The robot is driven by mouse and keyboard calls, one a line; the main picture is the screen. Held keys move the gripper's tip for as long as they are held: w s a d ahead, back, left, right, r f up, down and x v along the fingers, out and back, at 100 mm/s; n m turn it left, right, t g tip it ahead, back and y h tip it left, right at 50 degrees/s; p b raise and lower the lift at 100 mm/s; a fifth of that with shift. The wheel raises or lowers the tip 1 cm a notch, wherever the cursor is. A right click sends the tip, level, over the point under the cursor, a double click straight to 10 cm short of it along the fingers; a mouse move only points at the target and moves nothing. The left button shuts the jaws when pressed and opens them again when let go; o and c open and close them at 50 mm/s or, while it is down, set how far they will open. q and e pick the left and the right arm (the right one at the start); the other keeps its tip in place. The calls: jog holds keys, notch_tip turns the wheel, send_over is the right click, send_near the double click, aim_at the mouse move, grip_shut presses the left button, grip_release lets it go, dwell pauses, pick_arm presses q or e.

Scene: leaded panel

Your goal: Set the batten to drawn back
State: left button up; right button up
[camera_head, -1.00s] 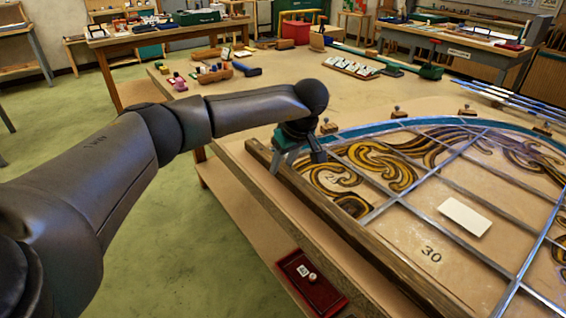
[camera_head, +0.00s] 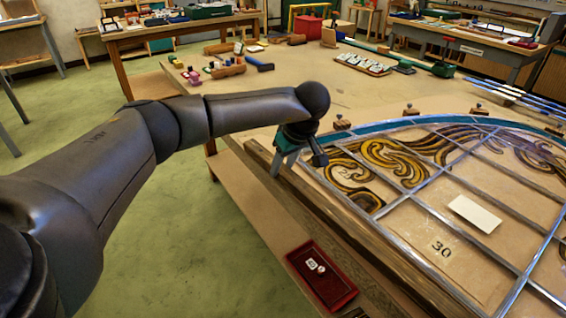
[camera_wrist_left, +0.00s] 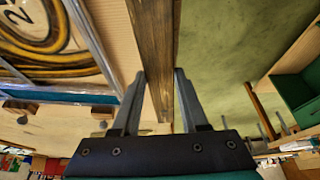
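The batten (camera_head: 352,232) is a long brown wooden strip along the near left side of the leaded panel (camera_head: 478,180), on the bench. My left gripper (camera_head: 294,165) is at its far end, pointing down. In the left wrist view the batten (camera_wrist_left: 155,40) runs between the two fingers (camera_wrist_left: 159,85), which lie close against its two sides, so the gripper looks shut on it. The fingertips are partly hidden by the gripper body in the head view. My right gripper is not in view.
A red tray (camera_head: 321,277) with small pieces lies on a ledge beside the batten. Small wooden blocks with knobs (camera_head: 342,124) stand along the panel's curved edge. A white card (camera_head: 474,214) lies on the panel.

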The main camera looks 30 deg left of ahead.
pick_arm(q)
jog(key=o, duration=0.4)
jog(key=shift+o, duration=0.3)
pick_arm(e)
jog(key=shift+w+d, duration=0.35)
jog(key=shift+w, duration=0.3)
pick_arm(q)
jog(key=p+v, duration=0.2)
jog(key=v, duration=1.3)
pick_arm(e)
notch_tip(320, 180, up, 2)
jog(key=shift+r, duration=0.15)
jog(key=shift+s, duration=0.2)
